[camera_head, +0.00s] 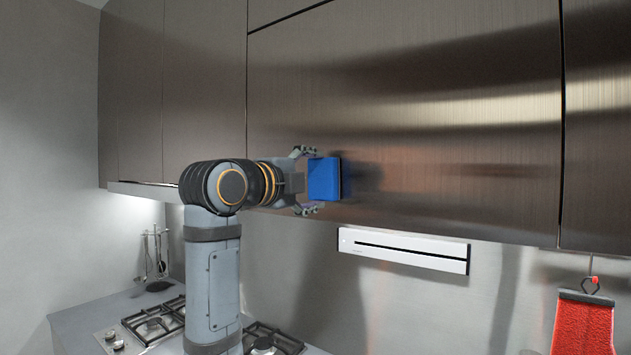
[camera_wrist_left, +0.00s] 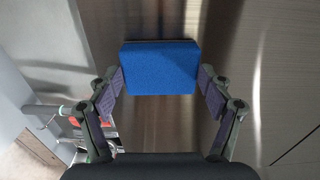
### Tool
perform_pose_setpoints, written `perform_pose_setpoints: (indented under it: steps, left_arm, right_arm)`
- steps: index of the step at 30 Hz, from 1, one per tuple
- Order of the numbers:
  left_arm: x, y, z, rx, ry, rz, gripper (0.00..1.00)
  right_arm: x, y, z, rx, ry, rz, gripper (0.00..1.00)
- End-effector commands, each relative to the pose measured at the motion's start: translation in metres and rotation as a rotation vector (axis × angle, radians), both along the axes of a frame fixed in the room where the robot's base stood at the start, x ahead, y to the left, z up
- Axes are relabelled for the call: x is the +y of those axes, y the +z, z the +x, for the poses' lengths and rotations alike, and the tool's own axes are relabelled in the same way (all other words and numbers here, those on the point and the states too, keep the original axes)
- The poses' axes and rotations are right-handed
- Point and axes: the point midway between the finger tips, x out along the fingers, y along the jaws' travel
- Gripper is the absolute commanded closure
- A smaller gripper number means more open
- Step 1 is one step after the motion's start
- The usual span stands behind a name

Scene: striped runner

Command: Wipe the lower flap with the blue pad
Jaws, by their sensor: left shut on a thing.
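The blue pad (camera_head: 323,179) is held in my left gripper (camera_head: 306,181), upright in front of the wide brushed-metal flap (camera_head: 450,150) in the head view. The pad's far side is at or very near the flap, with a dark reflection beside it; I cannot tell for sure whether it touches. In the left wrist view the blue pad (camera_wrist_left: 160,68) sits between the two fingers of my left gripper (camera_wrist_left: 160,85), which is shut on it. My right gripper is in neither view.
A white slotted panel (camera_head: 404,250) is on the wall below the flap. A red cloth (camera_head: 583,325) hangs at the lower right. A gas hob (camera_head: 155,322) lies on the counter at lower left, and utensils (camera_head: 158,262) hang behind it.

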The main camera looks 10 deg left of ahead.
Motion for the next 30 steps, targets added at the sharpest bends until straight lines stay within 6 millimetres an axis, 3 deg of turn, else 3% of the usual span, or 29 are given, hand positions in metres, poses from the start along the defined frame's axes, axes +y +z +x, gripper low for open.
perform_pose_setpoints:
  steps: [12, 26, 30]
  left_arm:
    - [0.019, -0.001, -0.045, -0.003, 0.002, 0.001, 0.46]
    - [0.022, 0.000, -0.053, -0.003, 0.001, 0.001, 0.46]
    - [0.026, -0.001, -0.063, -0.005, 0.002, 0.001, 0.46]
  right_arm:
    - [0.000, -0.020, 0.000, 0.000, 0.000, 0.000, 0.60]
    - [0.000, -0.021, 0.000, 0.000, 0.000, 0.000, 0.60]
    - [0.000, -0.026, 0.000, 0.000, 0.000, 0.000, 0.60]
